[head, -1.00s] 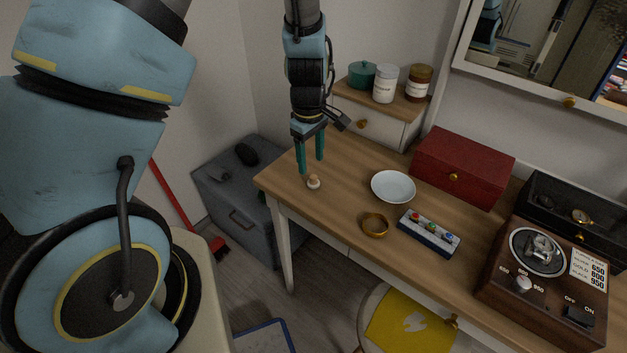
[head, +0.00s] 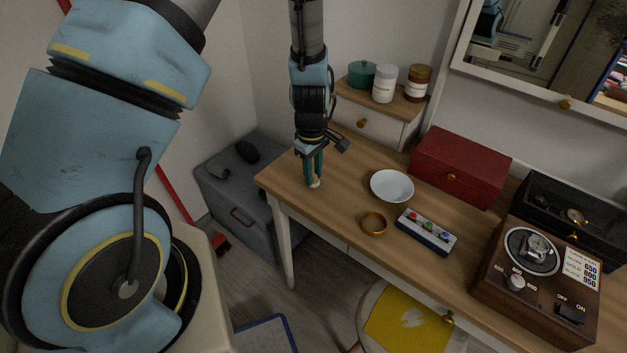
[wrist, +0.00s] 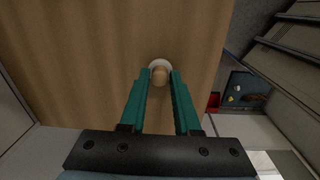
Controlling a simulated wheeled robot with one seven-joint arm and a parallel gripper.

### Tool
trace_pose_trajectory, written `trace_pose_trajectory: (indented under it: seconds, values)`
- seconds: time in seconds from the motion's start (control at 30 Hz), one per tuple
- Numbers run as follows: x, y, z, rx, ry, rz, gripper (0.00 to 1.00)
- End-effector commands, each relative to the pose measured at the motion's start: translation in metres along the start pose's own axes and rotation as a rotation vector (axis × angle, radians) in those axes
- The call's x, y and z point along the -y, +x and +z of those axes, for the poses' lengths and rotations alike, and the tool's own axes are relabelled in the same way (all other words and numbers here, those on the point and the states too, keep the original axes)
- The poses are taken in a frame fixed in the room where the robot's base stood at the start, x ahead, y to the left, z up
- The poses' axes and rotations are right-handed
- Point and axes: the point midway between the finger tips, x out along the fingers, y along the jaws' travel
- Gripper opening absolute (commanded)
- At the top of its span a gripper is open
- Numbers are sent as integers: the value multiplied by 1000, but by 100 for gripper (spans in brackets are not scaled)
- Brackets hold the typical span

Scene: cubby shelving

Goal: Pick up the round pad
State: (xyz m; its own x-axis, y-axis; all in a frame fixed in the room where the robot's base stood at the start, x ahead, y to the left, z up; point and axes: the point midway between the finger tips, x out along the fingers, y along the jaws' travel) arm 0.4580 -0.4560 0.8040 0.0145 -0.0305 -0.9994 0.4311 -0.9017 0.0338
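The round pad (head: 315,184) is a small pale disc with a tan knob on top. It sits on the wooden desk near its left end. In the wrist view the pad (wrist: 160,65) shows at the fingertips, its white rim just beyond them. My gripper (head: 314,181) points down over it with two green fingers. In the wrist view my gripper (wrist: 160,76) has one finger on each side of the tan knob, closed in on it. The pad appears to rest on the desk still; its underside is hidden.
A white bowl (head: 392,186), a brass ring (head: 374,223) and a tray of coloured pieces (head: 427,232) lie to the right. A red box (head: 460,167) and a brown dial device (head: 540,280) stand farther right. A small drawer unit (head: 375,127) stands behind.

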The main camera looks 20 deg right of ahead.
Motion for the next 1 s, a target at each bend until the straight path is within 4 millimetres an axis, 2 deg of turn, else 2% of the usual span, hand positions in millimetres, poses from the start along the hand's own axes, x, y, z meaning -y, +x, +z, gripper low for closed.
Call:
trace_pose_trajectory:
  seconds: [0.03, 0.23, 0.27, 0.77, 1.0]
  values:
    - [0, 0, 0, 0, 0, 0, 24]
    - [0, 0, 0, 0, 0, 0, 1]
    - [0, 0, 0, 0, 0, 0, 0]
    - [0, -2, 0, 0, 0, 0, 0]
    - [-2, -20, 0, -2, 0, 4, 0]
